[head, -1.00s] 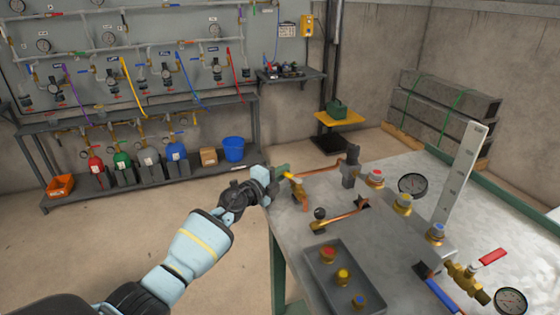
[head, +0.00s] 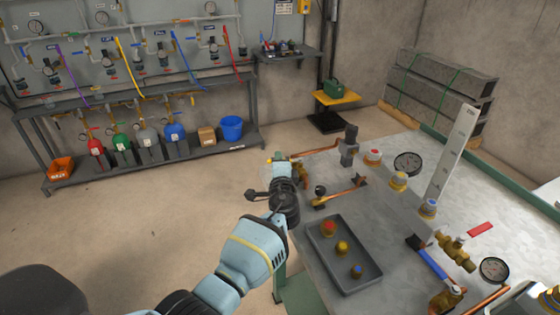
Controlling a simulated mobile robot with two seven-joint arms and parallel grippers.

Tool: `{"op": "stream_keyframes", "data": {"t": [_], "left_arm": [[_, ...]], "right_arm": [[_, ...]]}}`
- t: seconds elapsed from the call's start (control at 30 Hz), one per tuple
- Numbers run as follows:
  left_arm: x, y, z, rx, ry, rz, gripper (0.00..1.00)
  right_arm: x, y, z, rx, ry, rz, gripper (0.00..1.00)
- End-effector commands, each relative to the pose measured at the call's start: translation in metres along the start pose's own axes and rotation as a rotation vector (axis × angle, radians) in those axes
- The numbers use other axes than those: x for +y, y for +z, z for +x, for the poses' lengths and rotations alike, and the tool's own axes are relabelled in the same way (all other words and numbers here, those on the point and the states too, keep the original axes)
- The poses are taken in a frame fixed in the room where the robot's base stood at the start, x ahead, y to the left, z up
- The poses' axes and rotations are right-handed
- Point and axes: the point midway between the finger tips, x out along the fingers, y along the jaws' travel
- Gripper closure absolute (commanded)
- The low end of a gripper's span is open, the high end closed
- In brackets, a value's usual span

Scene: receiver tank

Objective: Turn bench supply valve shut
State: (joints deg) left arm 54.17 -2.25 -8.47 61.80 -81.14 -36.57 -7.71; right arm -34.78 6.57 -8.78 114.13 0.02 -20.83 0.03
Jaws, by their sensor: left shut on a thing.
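The brass bench supply valve (head: 297,170) sits on the copper pipe at the bench's far left corner. My right gripper is not in view.
The floor left of the bench is clear.

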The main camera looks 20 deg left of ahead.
Motion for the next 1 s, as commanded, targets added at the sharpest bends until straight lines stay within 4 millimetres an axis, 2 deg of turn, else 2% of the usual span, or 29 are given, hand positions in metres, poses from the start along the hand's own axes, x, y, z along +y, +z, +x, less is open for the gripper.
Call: {"op": "stream_keyframes", "data": {"t": [0.03,0.3,0.9,0.93,1.0], "left_arm": [[0.008,-0.002,-0.003,-0.027,0.006,0.000,1.00],[0.005,-0.001,-0.010,-0.139,0.005,0.003,1.00],[0.001,-0.001,-0.012,-0.174,0.003,0.000,1.00],[0.001,-0.001,-0.012,-0.174,0.003,0.000,0.89],[0.001,-0.001,-0.012,-0.174,0.003,0.000,0.80]], "right_arm": [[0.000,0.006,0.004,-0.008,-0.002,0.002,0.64],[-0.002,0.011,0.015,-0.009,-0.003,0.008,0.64],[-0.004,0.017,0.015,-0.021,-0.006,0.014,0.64],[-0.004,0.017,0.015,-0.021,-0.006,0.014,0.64],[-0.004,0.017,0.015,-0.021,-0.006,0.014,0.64]]}}
